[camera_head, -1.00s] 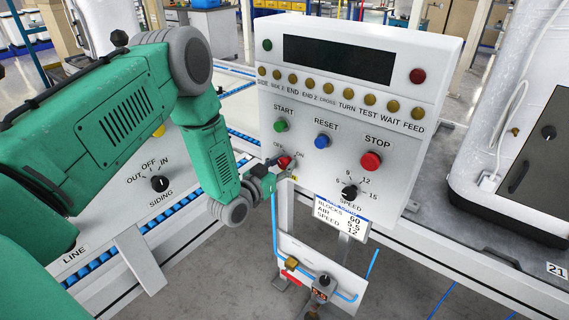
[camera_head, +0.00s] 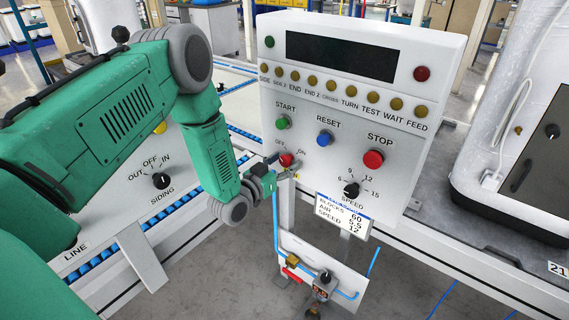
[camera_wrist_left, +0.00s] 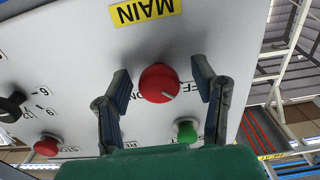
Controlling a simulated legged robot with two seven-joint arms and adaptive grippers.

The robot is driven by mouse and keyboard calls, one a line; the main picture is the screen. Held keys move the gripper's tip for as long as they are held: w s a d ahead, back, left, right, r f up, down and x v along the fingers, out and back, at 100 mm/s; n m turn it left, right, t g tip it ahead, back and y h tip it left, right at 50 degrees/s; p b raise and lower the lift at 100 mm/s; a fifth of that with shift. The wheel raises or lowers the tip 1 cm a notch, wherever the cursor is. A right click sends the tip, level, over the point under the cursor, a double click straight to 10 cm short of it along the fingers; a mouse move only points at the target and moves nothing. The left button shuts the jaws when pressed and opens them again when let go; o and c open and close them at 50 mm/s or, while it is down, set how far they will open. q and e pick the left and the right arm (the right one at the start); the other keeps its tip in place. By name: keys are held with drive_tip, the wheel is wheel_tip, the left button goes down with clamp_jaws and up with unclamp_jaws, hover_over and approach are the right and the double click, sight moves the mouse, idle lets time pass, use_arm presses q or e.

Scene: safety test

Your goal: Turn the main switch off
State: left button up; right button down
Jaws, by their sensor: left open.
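The main switch is a red round knob (camera_head: 286,160) on the white control panel (camera_head: 345,190), below the START button, with OFF and ON printed above it. In the left wrist view the knob (camera_wrist_left: 158,80) shows a white mark pointing to the lower right, on the side of the partly hidden OFF letters. A yellow MAIN label (camera_wrist_left: 145,11) is above it there. My left gripper (camera_head: 278,170) is at the knob. Its fingers are open in the left wrist view (camera_wrist_left: 161,92), one on each side of the knob, with gaps visible. My right gripper is not in view.
Close by are a green START button (camera_head: 282,123), a blue RESET button (camera_head: 324,139), a red STOP button (camera_head: 373,159) and a black SPEED knob (camera_head: 351,189). A SIDING knob (camera_head: 161,181) is on the left panel. A small board with blue tubing (camera_head: 320,275) hangs below.

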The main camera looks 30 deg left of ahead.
use_arm(q)
drive_tip(key=s+a, duration=0.1)
drive_tip(key=s, duration=1)
drive_tip(key=shift+s, duration=0.4)
drive_tip(key=shift+f, duration=0.1)
